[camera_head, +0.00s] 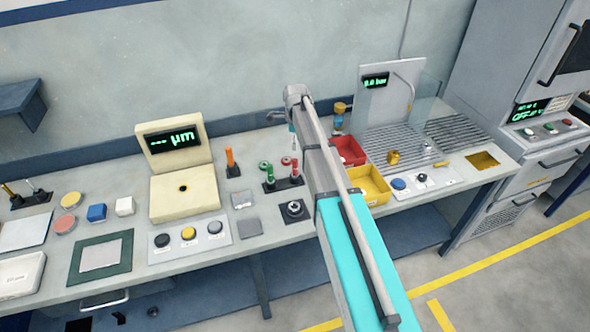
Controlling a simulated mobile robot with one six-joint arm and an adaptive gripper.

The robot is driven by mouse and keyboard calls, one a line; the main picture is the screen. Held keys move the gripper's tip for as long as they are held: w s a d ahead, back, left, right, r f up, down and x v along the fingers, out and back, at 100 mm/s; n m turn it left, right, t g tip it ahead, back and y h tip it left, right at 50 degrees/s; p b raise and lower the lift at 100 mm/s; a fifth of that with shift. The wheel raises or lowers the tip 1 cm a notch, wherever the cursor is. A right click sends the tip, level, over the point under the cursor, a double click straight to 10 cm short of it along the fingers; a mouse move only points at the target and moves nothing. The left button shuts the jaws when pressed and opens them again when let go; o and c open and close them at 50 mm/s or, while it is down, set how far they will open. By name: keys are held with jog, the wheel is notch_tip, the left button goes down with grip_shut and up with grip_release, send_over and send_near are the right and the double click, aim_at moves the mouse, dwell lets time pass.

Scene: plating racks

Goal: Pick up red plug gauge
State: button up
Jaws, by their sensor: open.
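The red plug gauge (294,169) stands upright in a dark holder (284,185) on the bench, just left of my arm. A green-topped gauge (270,174) stands beside it in the same holder. My arm reaches from the lower right up over the bench. My gripper (276,114) appears small and grey at the arm's far end, near the back wall. It is open, and looks above and behind the red gauge in the picture, apart from it. Its fingers are too small to see clearly.
An orange-handled tool (230,160) stands to the left, near a cream gauge unit (184,190). A red bin (350,151) and yellow bin (369,184) sit right of my arm.

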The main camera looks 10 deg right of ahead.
aim_at(295, 159)
jog(key=shift+w+f, duration=0.1)
dwell(0.4)
notch_tip(295, 159, down, 8)
jog(key=b, duration=0.8)
jog(key=shift+f+b, duration=0.2)
jog(key=shift+b, duration=0.15)
jog(key=shift+f, duration=0.15)
notch_tip(295, 159, down, 5)
jog(key=b, duration=0.5)
jog(key=shift+a, duration=0.1)
dwell(0.7)
grip_shut()
